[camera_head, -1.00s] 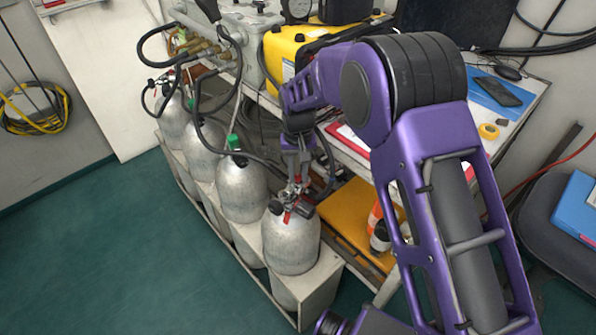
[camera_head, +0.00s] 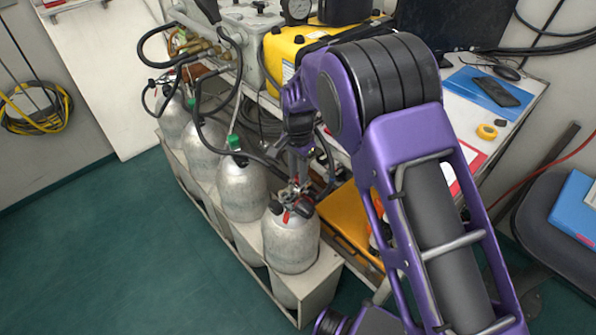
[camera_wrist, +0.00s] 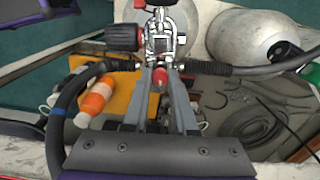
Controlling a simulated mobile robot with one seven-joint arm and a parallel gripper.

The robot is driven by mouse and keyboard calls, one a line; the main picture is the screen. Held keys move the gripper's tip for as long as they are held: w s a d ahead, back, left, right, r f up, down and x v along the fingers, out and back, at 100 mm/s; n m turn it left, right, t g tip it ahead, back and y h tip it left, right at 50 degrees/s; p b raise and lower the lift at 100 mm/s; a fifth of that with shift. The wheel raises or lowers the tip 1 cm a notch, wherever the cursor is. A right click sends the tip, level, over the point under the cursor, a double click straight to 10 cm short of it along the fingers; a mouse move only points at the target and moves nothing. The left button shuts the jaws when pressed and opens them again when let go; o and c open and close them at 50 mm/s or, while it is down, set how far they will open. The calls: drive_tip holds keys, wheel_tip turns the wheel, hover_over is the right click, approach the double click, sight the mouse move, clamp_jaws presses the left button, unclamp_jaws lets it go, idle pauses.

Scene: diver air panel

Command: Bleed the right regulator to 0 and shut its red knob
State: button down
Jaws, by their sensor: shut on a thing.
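The right regulator (camera_head: 293,196) sits on top of the nearest grey cylinder (camera_head: 291,245). In the wrist view the regulator (camera_wrist: 163,42) is a metal body with a black, red-ringed knob (camera_wrist: 125,38) on its left and black hoses on both sides. My gripper (camera_wrist: 160,82) reaches it from below in that view, its two fingers closed on a small red knob (camera_wrist: 160,77). In the head view my gripper (camera_head: 299,179) comes down onto the regulator from above and hides part of it. A red part (camera_head: 286,216) shows on the cylinder's shoulder. No gauge reading is legible.
More cylinders (camera_head: 242,190) stand in a rack to the left, joined by black hoses. A yellow case (camera_head: 290,52) and the desk (camera_head: 520,105) lie behind my arm. The green floor at left is clear.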

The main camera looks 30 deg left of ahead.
drive_tip(key=shift+w+m, duration=0.1)
drive_tip(key=shift+m, duration=0.4)
drive_tip(key=c, duration=1)
unclamp_jaws()
drive_tip(key=shift+r, duration=0.15)
wheel_tip(320, 180, up, 17)
drive_tip(key=p, duration=0.2)
drive_tip(key=shift+r, duration=0.1)
